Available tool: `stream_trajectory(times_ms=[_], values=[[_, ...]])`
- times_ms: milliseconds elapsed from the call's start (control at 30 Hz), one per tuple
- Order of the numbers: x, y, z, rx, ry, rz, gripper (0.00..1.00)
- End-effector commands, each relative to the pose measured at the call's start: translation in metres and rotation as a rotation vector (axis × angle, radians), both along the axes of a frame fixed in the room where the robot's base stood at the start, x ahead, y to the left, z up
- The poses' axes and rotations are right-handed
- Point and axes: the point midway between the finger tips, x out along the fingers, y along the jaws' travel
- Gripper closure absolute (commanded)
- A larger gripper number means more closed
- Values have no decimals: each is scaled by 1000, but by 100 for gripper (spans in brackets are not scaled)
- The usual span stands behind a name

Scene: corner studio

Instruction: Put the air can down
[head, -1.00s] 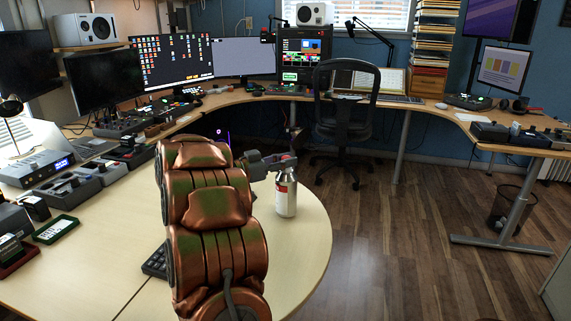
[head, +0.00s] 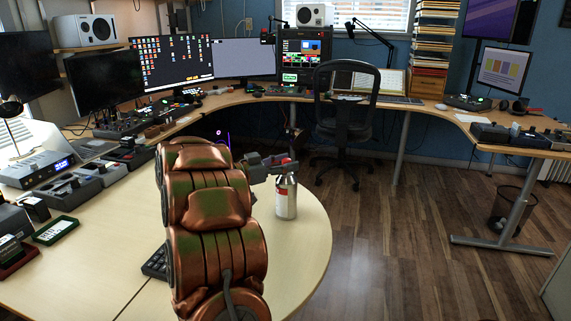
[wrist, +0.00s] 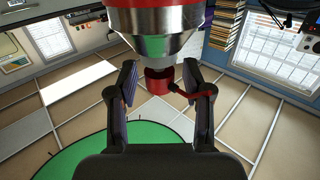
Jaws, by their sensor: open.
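The air can (head: 286,199), silver with a red and white label, stands upright on the rounded end of the light wooden table (head: 310,235) in the head view. My gripper (head: 284,165) is at the can's top, just above its body. In the wrist view the can (wrist: 155,45) hangs into the picture from the top, with its red nozzle (wrist: 158,84) between the two fingers. My gripper (wrist: 160,78) is open there, with a gap on both sides of the nozzle. The can's base is not visible in the wrist view.
Audio gear (head: 75,188) lines the table's left side. A black office chair (head: 345,115) stands beyond the can. The tabletop right around the can is clear, and its curved edge is close on the right.

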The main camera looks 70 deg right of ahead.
Motion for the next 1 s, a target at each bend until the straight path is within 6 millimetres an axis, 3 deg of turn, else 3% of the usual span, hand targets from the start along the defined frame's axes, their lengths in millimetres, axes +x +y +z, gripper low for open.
stream_trajectory(times_ms=[167, 1000], values=[[7, 7, 3, -1, -1, 2, 50], [72, 88, 2, 0, -1, 1, 50]])
